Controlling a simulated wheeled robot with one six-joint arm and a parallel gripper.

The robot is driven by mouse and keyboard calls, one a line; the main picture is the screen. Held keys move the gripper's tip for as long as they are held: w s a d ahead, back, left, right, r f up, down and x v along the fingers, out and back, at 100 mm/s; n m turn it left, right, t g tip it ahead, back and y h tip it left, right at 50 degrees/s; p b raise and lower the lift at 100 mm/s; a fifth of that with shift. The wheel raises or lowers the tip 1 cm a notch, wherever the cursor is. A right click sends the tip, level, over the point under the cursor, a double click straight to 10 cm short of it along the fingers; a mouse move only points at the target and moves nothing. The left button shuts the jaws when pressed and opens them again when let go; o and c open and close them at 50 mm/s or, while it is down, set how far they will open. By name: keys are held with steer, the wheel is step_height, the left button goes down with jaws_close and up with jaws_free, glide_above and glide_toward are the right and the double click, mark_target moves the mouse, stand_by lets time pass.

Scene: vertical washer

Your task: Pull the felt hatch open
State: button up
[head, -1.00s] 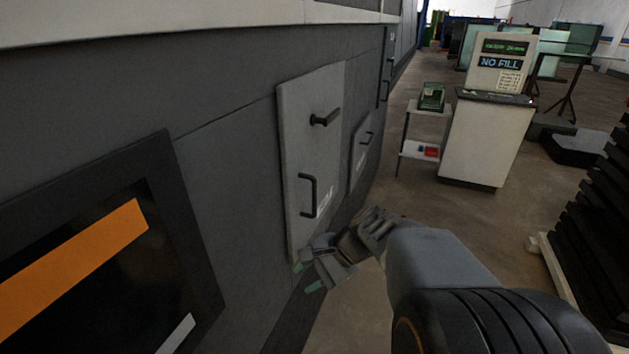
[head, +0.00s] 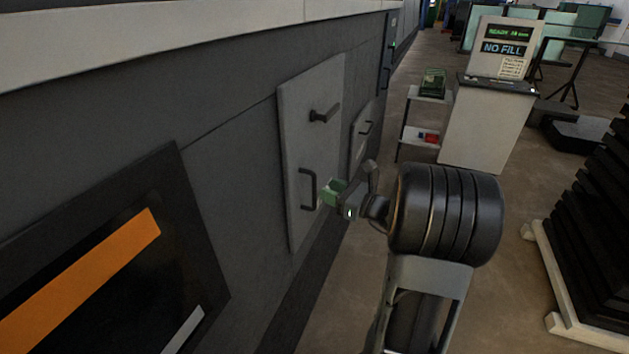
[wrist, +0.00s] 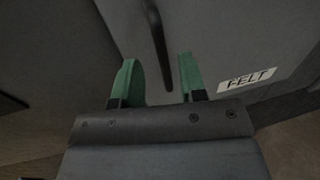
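The felt hatch (head: 300,130) is a light grey panel on the dark machine wall, and it looks shut. It has a black lever (head: 324,113) near its top and a black bar handle (head: 308,188) lower down. The wrist view shows a FELT label (wrist: 246,79) on it. My gripper (head: 329,193) is just right of the bar handle, its green fingers pointing at the hatch. In the wrist view the fingers (wrist: 160,82) are apart and empty. The bar handle (wrist: 156,40) lies ahead of them, roughly in line with the gap. I see no contact.
A smaller hatch (head: 362,128) with its own handle is further along the wall. A dark screen with an orange band (head: 85,275) is at the near left. A NO FILL console (head: 488,120) and a small shelf (head: 425,120) stand beyond. Black stacked slabs (head: 595,210) are at right.

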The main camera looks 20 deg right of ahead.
steer(key=p, duration=0.1)
glide_above(315, 206)
steer(key=shift+w, duration=0.4)
jaws_close()
steer(key=shift+d, duration=0.1)
stand_by(0.3)
